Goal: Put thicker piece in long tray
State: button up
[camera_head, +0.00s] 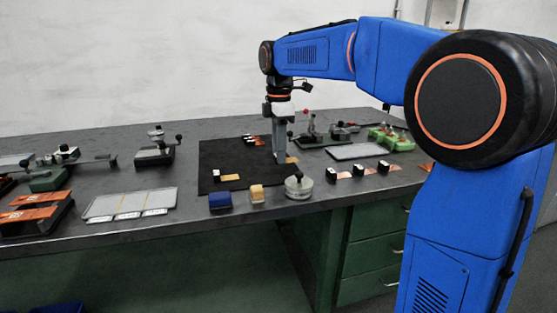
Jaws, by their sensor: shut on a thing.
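My gripper (279,158) points straight down at the right part of the black mat (240,160). Its jaws are shut on a small copper-coloured piece (291,160), which is partly hidden by the fingers. I cannot tell whether the piece touches the mat. Another flat yellowish piece (229,178) lies on the mat to the left, next to a small white block (217,174). Thickness cannot be judged at this size. A pale tray with sections (104,207) lies left of the mat. Another long, pale tray (345,153) lies right of it.
Bench tools (154,153) and green fixtures (391,138) stand farther back.

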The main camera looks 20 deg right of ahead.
jog(key=shift+a+f, duration=0.1)
jog(key=shift+f, duration=1.45)
jog(key=shift+f, duration=0.1)
jog(key=o, duration=1.1)
notch_tip(320, 180, up, 12)
jog(key=shift+r, duration=0.15)
jog(key=s+d+f+m+t, duration=0.1)
jog(key=s+d+f+m, duration=0.2)
jog(key=s+f+m, duration=0.3)
jog(key=s+d+f+m+t, duration=0.2)
jog(key=s+f+m, duration=0.4)
jog(key=s+f, duration=0.5)
jog(key=s+d+f+m+t, duration=0.1)
jog(key=s+d+f+m, duration=0.2)
jog(key=s, duration=1.3)
jog(key=shift+d+f+m+t, duration=0.2)
jog(key=shift+f+m, duration=0.55)
jog(key=shift+f, duration=0.6)
jog(key=shift+d+f+m+t, duration=0.2)
jog(key=shift+f+m, duration=0.55)
jog(key=shift+f, duration=0.6)
